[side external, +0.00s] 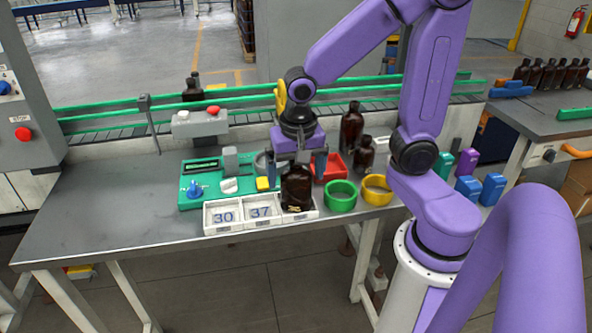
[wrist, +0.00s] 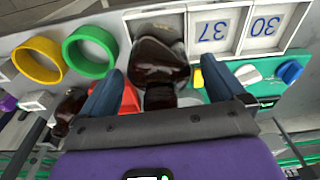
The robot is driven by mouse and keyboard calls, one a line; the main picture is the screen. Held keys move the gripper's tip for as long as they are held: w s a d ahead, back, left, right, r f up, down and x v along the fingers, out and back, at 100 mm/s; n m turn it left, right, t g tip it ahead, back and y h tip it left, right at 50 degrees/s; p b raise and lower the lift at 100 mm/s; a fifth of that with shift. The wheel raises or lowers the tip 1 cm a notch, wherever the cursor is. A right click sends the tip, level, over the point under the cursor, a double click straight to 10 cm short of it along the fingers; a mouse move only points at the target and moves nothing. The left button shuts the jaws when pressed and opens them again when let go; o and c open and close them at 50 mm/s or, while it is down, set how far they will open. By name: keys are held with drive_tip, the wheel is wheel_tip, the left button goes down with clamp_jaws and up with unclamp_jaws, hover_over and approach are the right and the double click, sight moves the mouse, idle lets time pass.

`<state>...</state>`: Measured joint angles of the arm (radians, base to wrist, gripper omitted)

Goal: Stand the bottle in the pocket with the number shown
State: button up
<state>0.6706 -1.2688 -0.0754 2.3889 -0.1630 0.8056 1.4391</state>
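A dark amber bottle (side external: 297,187) is at the right-hand pocket of the white tray (side external: 236,228); it looks upright there. It hides that pocket's number. The other two pockets read 30 (side external: 224,217) and 37 (side external: 261,212) and are empty. My gripper (side external: 298,170) is above the tray with one finger on each side of the bottle's upper part. In the wrist view the bottle (wrist: 160,68) lies between the two fingers, with a gap visible on both sides, so the gripper is open. Whether the bottle's base rests fully on the pocket floor is hard to tell.
A green panel (side external: 193,204) with a blue knob stands behind the tray. A green ring (side external: 341,194), a yellow ring (side external: 376,190), a red bin (side external: 334,163) and two more amber bottles (side external: 352,128) are to the right. The table's left side is clear.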

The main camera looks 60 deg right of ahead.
drive_tip(key=r, duration=0.8)
drive_tip(key=s+a+r, duration=0.1)
drive_tip(key=r, duration=0.3)
drive_tip(key=s+a+f+n, duration=0.1)
drive_tip(key=s+f+n, duration=0.4)
drive_tip(key=n, duration=0.5)
drive_tip(key=s+f+n+y, duration=0.1)
drive_tip(key=s+f+n, duration=0.4)
drive_tip(key=s+n, duration=0.3)
drive_tip(key=n, duration=0.3)
drive_tip(key=shift+a+f+g, duration=0.15)
drive_tip(key=shift+a+g, duration=0.25)
